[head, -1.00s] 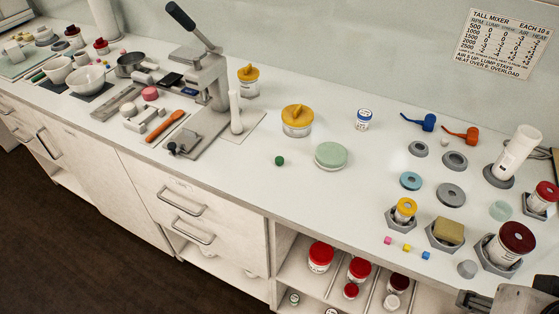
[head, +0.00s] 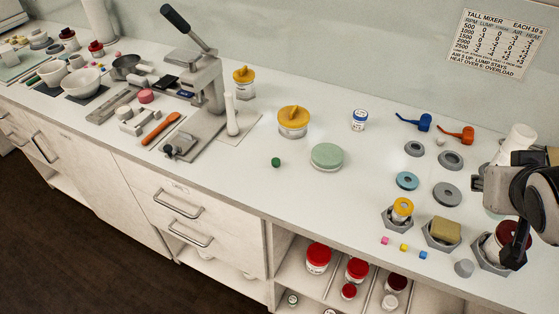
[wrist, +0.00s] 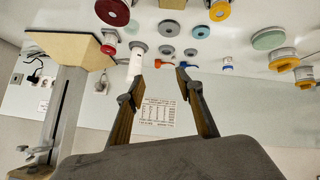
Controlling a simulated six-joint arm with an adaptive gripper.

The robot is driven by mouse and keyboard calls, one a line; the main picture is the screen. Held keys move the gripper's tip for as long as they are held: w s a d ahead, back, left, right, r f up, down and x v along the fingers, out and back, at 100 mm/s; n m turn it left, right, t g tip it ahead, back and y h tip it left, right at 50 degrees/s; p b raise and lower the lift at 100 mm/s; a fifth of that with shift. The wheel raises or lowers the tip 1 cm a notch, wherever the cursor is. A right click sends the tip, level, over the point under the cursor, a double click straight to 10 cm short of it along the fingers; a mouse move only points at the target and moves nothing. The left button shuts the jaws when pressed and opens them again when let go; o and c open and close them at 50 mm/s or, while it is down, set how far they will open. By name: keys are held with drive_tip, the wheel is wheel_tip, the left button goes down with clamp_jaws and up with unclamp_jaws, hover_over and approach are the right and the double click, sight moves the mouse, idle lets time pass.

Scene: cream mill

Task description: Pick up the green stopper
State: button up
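The green stopper (head: 276,162) is a small dark green piece on the white counter, left of a pale green round-lidded tub (head: 326,156). It stands clear of its neighbours. I cannot make it out in the wrist view. My gripper (wrist: 157,82) is open in the wrist view, its two fingers apart with nothing held between them. In the head view my arm is at the right edge, over the jars there and far from the stopper; its fingertips cannot be told clearly.
A yellow-lidded jar (head: 293,122) stands behind the stopper. A lever press (head: 205,85) is to the left. Grey rings, a yellow sponge (head: 442,230) and small cubes lie to the right. The counter around and in front of the stopper is free.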

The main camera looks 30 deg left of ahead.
drive_tip(key=w+a+f+n+t+y, duration=0.1)
drive_tip(key=w+a+f+n+y, duration=0.15)
drive_tip(key=w+a, duration=0.55)
drive_tip(key=w+a+f+n+y, duration=0.2)
drive_tip(key=w+a+n+y, duration=0.3)
drive_tip(key=a, duration=0.5)
drive_tip(key=n+g+y, duration=0.5)
drive_tip(key=g, duration=0.3)
approach(277, 161)
drive_tip(key=shift+w+a+f, duration=0.2)
drive_tip(key=shift+w, duration=0.1)
drive_tip(key=shift+s+a+f, duration=0.2)
drive_tip(key=shift+s, duration=0.05)
drive_tip(key=shift+a, duration=0.1)
drive_tip(key=shift+x, duration=1.2)
drive_tip(key=shift+x, duration=2.6)
